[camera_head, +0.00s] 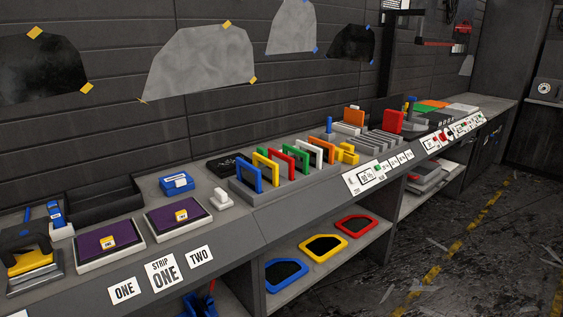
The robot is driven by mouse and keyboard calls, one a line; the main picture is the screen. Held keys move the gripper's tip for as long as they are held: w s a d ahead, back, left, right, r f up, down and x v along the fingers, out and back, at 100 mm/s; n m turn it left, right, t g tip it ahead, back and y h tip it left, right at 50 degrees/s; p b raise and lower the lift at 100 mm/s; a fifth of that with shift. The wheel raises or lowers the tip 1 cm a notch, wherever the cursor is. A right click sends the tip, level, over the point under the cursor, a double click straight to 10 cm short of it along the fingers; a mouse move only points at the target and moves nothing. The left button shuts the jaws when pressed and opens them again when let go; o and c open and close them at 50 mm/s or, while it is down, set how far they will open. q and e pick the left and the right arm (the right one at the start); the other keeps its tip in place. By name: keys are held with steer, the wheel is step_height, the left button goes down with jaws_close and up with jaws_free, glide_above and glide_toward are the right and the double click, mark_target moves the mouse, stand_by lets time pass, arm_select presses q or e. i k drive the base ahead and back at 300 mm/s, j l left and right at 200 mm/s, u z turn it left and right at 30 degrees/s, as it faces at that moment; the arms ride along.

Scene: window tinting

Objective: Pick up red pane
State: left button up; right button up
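Several red-framed panes show. A red-framed pane (356,225) lies flat on the lower shelf, to the right of a yellow-framed pane (323,248) and a blue-framed pane (286,274). A red upright pane (392,121) stands at the back of the counter, at the slotted grey rack (376,142). Another red frame stands among several coloured frames in the nearer grey rack (245,193); its neighbours partly cover it. I cannot tell which one the task names. Neither of my grippers is in view.
The long grey counter (225,232) holds two purple pads (108,240), a blue box (177,182) and a white block (222,197). An open black tray (105,205) stands by the wall. The floor (440,260) at the right is open, with scraps and a yellow line.

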mark_target(286, 163)
steer(key=i+l+u, duration=0.2)
steer(key=i+l, duration=0.25)
steer(key=l, duration=0.2)
steer(key=i+l, duration=0.15)
steer(key=l, duration=0.2)
steer(key=i+l+u, duration=0.25)
steer(key=i+l, duration=0.15)
steer(key=l, duration=0.3)
steer(key=i+l+u, duration=0.1)
steer(key=l, duration=0.25)
steer(key=i, duration=0.05)
